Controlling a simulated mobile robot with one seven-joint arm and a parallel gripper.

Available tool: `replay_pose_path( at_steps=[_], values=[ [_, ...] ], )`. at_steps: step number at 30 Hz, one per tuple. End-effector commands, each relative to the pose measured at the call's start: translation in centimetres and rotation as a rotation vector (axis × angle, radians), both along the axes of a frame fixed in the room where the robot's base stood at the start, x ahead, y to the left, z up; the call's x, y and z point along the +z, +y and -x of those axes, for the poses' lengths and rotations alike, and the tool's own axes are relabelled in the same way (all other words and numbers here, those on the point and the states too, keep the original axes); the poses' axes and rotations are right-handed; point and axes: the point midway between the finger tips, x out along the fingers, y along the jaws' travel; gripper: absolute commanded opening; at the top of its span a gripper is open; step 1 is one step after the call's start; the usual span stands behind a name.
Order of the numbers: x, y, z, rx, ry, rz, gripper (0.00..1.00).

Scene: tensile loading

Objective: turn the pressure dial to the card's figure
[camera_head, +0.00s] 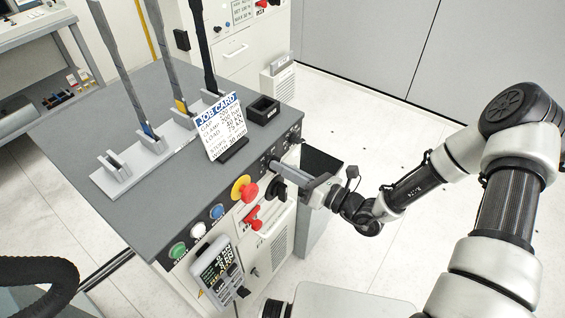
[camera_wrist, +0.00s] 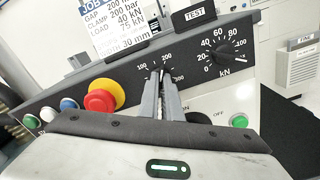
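The pressure dial's scale (camera_wrist: 174,68), marked 100, 200 and 300, shows on the sloping panel in the wrist view. My gripper (camera_wrist: 161,74) has its two narrow fingers close together at the dial, with a dark knob part between the tips. The fingers hide most of the knob, so I cannot read its setting. In the head view my gripper (camera_head: 274,166) reaches the panel from the right. The white job card (camera_head: 219,128) stands upright on the grey bench top; it also shows in the wrist view (camera_wrist: 115,22), with a 200 bar clamp line.
A kN dial (camera_wrist: 222,54) sits right of the pressure dial. A red and yellow emergency stop (camera_head: 244,188) is to its left, followed by several coloured buttons. A handheld pendant (camera_head: 216,267) hangs on the front.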

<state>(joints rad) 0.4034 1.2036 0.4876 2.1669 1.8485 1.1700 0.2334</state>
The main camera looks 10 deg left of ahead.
Motion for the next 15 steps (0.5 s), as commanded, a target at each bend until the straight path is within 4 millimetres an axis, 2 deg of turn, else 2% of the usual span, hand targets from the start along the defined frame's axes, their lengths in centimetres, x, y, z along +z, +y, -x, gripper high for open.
replay_pose_path(
  at_steps=[6, 15],
  values=[
    [0.02, -0.07, 0.03, -0.001, 0.105, -0.041, 0.00],
    [-0.09, -0.05, 0.03, 0.000, 0.165, -0.066, 0.00]
  ],
)
